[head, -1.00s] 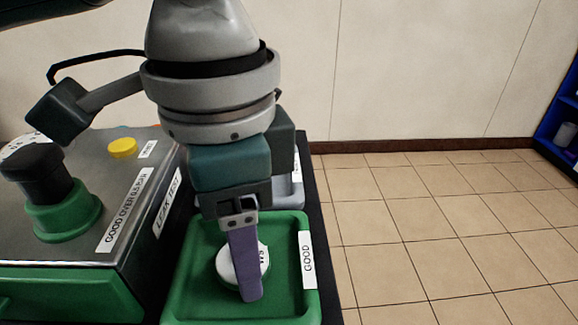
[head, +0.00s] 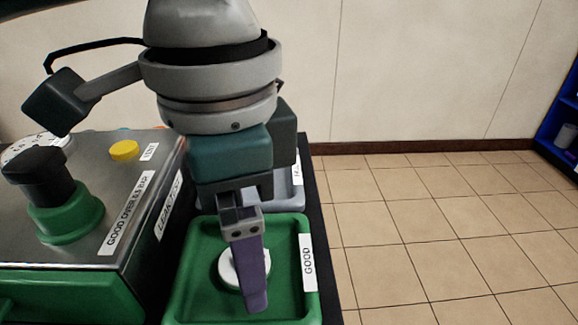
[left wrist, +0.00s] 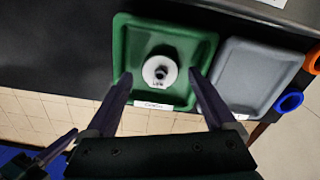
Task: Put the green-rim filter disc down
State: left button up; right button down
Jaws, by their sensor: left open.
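The filter disc (head: 230,268) is white and round and lies in the green tray (head: 306,222) labelled GOOD. In the left wrist view the disc (left wrist: 152,77) shows a grey and dark centre port and sits near the middle of the green tray (left wrist: 204,50). I cannot make out a green rim on it. My left gripper (head: 254,285) is above the tray, and its near purple finger hides part of the disc. In the left wrist view my left gripper (left wrist: 160,83) is open, with its fingers apart on either side of the disc and clear of it.
A grey tray (left wrist: 232,105) stands beside the green one. The leak-test machine (head: 125,215), with a black and green knob (head: 62,195) and a yellow button (head: 124,150), is on the left. Tiled floor lies to the right, with a blue shelf (head: 560,120) beyond.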

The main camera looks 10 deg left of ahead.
pick_arm(q)
notch_tip(320, 180, up, 11)
jog(key=p, duration=0.2)
jog(key=shift+r+p, duration=0.15)
jog(key=shift+p, duration=0.15)
jog(key=shift+d, duration=0.1)
